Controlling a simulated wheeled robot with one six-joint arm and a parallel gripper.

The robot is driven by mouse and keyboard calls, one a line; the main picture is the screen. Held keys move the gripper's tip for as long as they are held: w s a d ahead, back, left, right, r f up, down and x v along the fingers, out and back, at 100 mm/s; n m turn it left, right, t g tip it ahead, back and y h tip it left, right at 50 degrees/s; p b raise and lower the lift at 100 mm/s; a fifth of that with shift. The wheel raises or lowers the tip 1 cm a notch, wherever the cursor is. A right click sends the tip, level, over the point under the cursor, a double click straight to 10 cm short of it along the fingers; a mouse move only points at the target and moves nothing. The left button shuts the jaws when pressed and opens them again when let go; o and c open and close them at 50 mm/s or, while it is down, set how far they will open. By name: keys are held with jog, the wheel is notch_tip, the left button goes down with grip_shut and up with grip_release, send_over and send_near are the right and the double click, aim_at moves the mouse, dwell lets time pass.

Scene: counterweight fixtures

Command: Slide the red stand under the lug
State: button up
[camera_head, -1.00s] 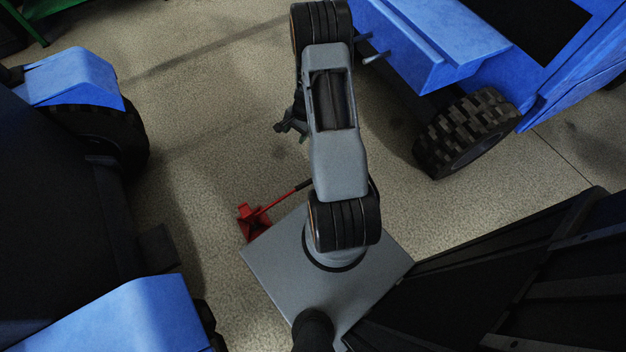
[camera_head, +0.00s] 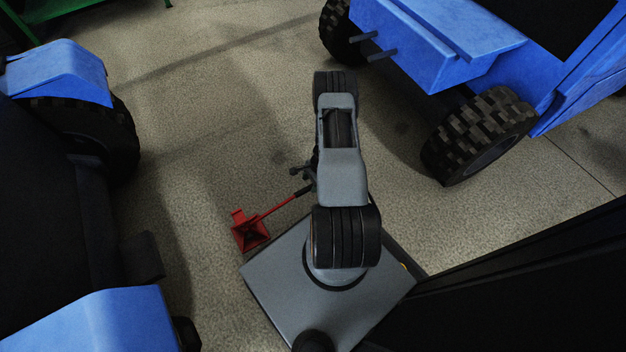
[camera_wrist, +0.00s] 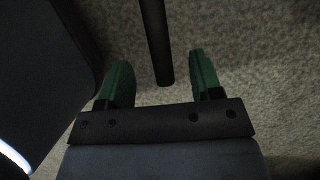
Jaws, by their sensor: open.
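The red stand (camera_head: 250,232) is on the floor left of my base in the head view. Its thin red rod runs up and right to a dark grip near my gripper (camera_head: 300,172). In the wrist view my gripper (camera_wrist: 160,68) is open, with green fingers apart. The dark end of the grip (camera_wrist: 156,45) shows between the fingers, with gaps on both sides; I cannot tell its depth. My arm hides part of the gripper in the head view. I cannot pick out the lug for sure.
A blue vehicle (camera_head: 420,50) with chunky tyres and two dark pegs stands at the upper right. Another blue and black vehicle (camera_head: 60,75) stands close on the left. Open floor (camera_head: 220,110) lies between them. A green frame (camera_head: 85,15) is at the top left.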

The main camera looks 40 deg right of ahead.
aim_at(309, 187)
jog(key=shift+b+x, duration=1.75)
jog(key=shift+x, duration=0.65)
grip_shut()
